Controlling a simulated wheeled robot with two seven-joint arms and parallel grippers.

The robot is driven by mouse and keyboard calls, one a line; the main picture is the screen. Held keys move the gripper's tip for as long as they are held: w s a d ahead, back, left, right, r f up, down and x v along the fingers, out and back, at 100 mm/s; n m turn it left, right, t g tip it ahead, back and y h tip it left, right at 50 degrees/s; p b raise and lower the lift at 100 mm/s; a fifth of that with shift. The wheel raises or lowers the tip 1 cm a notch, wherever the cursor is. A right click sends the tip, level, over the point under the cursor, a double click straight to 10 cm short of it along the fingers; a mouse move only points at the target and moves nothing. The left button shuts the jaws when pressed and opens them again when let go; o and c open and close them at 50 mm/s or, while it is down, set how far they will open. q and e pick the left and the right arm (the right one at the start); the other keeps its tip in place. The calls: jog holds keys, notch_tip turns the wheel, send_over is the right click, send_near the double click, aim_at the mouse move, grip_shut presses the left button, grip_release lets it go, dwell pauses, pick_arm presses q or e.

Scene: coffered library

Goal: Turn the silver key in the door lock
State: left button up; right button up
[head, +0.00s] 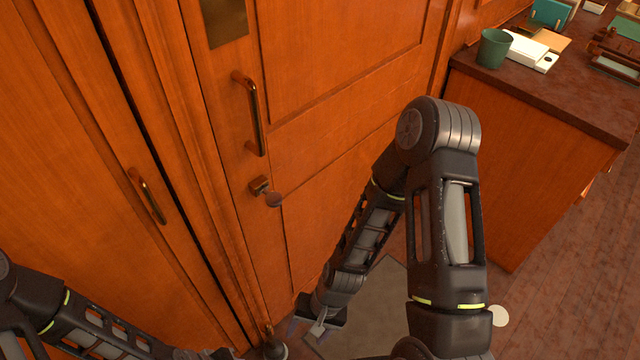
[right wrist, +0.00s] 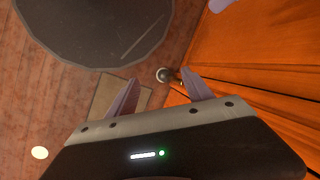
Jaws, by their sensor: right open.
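The door lock (head: 259,186) is a small square brass fitting on the orange wood door (head: 340,60), below the upright brass handle (head: 252,115). A key with a round, dull grey bow (head: 273,199) sticks out of it. I cannot tell how far it is turned. My right gripper (head: 306,330) is open and empty, well below the key and apart from it, near the door's foot. In the right wrist view its two fingers (right wrist: 160,77) stand apart, pointing down toward the floor. My left arm runs along the bottom left; its gripper end is cut off by the frame edge.
A second door panel with a brass handle (head: 148,195) is at left. A small dark knob with a brass stem (head: 275,347) is low by the door. A grey mat (head: 375,300) lies on the floor. A desk (head: 540,75) with a green cup (head: 493,48) stands right.

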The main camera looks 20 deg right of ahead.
jog(key=w+d+r+m+y, duration=0.2)
jog(key=w+d+r+m, duration=0.2)
jog(key=w+r+m, duration=0.25)
jog(key=m+t+y+p, duration=0.2)
jog(key=m+t+y, duration=0.4)
jog(key=m, duration=0.4)
send_near(280, 198)
jog(key=shift+w+a+f, duration=0.1)
jog(key=shift+w+a, duration=0.05)
jog(key=shift+w, duration=0.15)
jog(key=shift+a, duration=0.1)
jog(key=shift+p+x, duration=0.5)
jog(key=shift+x, duration=3.35)
jog(key=shift+s, duration=0.1)
jog(key=shift+c, duration=0.3)
grip_shut()
